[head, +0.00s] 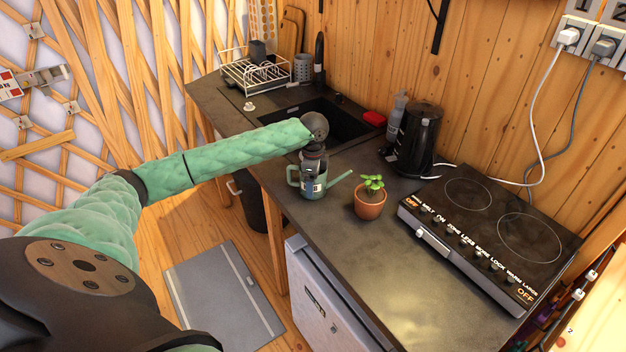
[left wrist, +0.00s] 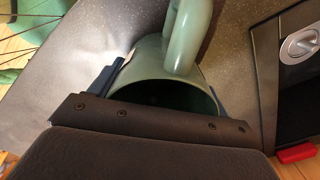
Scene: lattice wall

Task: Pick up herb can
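The herb can is a green watering can (head: 293,175) with a spout pointing right, standing on the dark counter. In the left wrist view the can (left wrist: 165,62) is seen from above, with its open mouth and thick handle below my wrist. My left gripper (head: 311,188) reaches down over the can in the head view and hides part of its body. In the left wrist view the fingers of the gripper (left wrist: 160,86) are spread wide on opposite sides of the can, with a thin bright gap by the left finger. My right gripper is not in view.
A potted plant (head: 370,202) stands just right of the spout. A black kettle (head: 414,138) and a bottle (head: 396,115) stand behind, and a cooktop (head: 490,230) lies at the right. The sink (head: 335,120) and a dish rack (head: 254,75) are further back. The front counter is clear.

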